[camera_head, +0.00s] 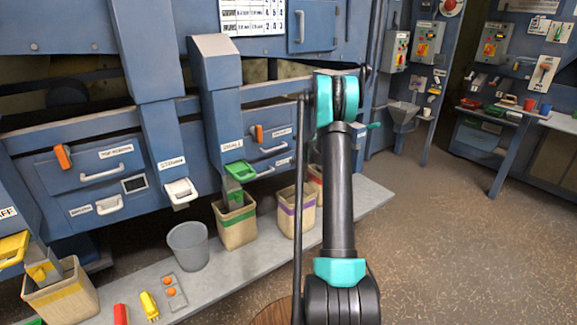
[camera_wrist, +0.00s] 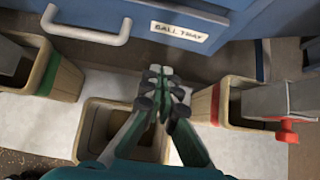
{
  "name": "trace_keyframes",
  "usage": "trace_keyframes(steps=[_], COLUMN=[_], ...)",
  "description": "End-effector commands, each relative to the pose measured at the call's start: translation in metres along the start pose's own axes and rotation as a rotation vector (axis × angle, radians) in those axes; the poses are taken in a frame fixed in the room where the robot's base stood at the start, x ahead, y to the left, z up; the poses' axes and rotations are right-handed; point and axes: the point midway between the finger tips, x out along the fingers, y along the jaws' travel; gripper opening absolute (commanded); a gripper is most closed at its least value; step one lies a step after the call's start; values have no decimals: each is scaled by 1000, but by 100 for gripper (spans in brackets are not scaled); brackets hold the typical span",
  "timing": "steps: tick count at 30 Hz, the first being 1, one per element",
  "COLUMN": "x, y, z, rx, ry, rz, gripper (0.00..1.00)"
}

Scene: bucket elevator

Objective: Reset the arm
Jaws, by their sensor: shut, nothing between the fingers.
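My arm stands in the middle of the head view, reaching up and away toward the blue machine (camera_head: 95,150); its gripper is hidden there. In the wrist view my gripper (camera_wrist: 162,75) is shut and empty, with its fingertips together. It hangs above a tan bin (camera_wrist: 90,125) on a pale ledge. A blue drawer labelled "BALL TRAY" (camera_wrist: 180,32) with a grey handle (camera_wrist: 85,32) is just beyond the fingertips.
In the wrist view, bins stand left (camera_wrist: 62,80) and right (camera_wrist: 205,105), with a red part (camera_wrist: 287,130) at the right one. In the head view, a grey bucket (camera_head: 188,246) and a green-striped bin (camera_head: 236,225) stand on the ledge. Open floor (camera_head: 460,240) lies right.

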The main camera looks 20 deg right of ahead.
Motion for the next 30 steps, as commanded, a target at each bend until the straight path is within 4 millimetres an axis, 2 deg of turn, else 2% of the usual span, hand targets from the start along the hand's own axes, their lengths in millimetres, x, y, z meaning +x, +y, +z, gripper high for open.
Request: trace_keyframes(steps=[3, 7, 11, 14, 20, 26, 30], x=[-15, -24, -36, -56, -112, -170, -209], y=[0, 1, 13, 36, 100, 162, 202], z=[0, 0, 1, 1, -11, -39, -68], rx=[0, -4, -71, -210, -622, -1043, -1335], ry=[0, 1, 12, 36, 101, 160, 196], rz=[-1, 0, 3, 10, 42, 95, 143], gripper=[0, 0, 0, 0, 0, 0, 0])
